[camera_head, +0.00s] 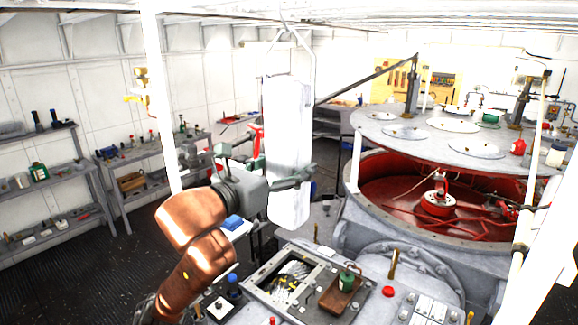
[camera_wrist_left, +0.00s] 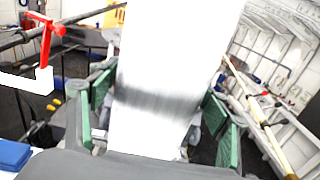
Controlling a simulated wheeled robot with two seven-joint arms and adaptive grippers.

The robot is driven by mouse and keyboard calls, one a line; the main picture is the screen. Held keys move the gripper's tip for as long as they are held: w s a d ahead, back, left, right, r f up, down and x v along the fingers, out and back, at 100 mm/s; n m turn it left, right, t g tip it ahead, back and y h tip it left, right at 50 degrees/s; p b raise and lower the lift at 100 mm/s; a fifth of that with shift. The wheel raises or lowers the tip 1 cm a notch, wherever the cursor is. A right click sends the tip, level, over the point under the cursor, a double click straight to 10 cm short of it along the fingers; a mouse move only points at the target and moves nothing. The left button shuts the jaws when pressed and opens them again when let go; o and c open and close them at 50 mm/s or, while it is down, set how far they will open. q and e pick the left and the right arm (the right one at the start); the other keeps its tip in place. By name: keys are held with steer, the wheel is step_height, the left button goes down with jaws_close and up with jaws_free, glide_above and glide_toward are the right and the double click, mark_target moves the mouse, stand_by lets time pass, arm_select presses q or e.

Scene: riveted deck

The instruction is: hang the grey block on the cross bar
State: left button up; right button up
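The grey block (camera_head: 289,135), tall and very pale, is upright in the head view, with a thin wire bail and hook (camera_head: 287,32) at its top. In the left wrist view the block (camera_wrist_left: 160,75) fills the middle. My left gripper (camera_head: 283,182) has its fingers on both sides of the block's lower half, green pads seemingly against it. The block's lower end is in front of the console. Whether the hook touches anything above is unclear at the picture's top edge. I cannot make out the cross bar with certainty. My right gripper is not in view.
A console (camera_head: 318,284) with an open tray and buttons stands below the block. A large round machine (camera_head: 380,211) with a red interior is to the right. White posts stand left (camera_head: 160,100) and right (camera_head: 527,215). Shelves (camera_head: 60,190) line the left wall.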

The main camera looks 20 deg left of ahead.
arm_select(q)
steer(key=o, duration=0.3)
steer(key=shift+f, duration=0.1)
